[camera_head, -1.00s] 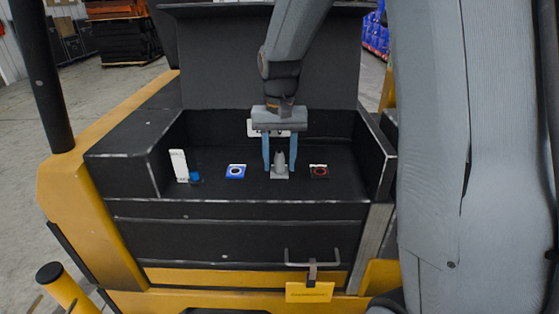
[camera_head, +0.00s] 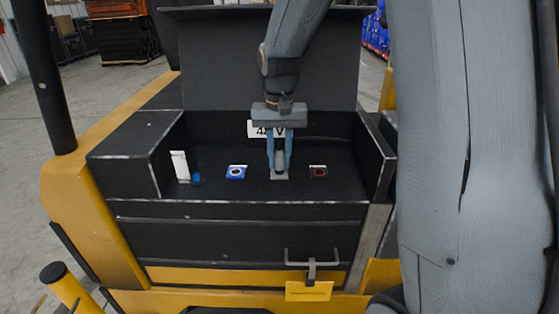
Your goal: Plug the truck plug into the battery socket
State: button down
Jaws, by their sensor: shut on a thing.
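My gripper (camera_head: 279,167) points down into the open black battery compartment. Its two blue fingers are shut on a grey upright plug-like piece (camera_head: 280,158). That piece stands at a light grey square base (camera_head: 279,178) on the compartment floor; whether it is seated in the base or just above it I cannot tell. A dark fitting with a red ring (camera_head: 319,172) lies to the right. Which of these is the battery socket is not marked clearly. The fingers partly hide the grey piece.
A white upright plate (camera_head: 180,165) and a small blue item (camera_head: 195,178) stand at the compartment's left. A white label ending in "V" (camera_head: 256,129) is on the back wall, partly behind my gripper. The compartment's front wall (camera_head: 240,209) and side walls border the space.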

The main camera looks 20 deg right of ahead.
jog(key=shift+r+p, duration=2.05)
jog(key=shift+r, duration=0.35)
notch_tip(320, 180, up, 6)
jog(key=p, duration=0.5)
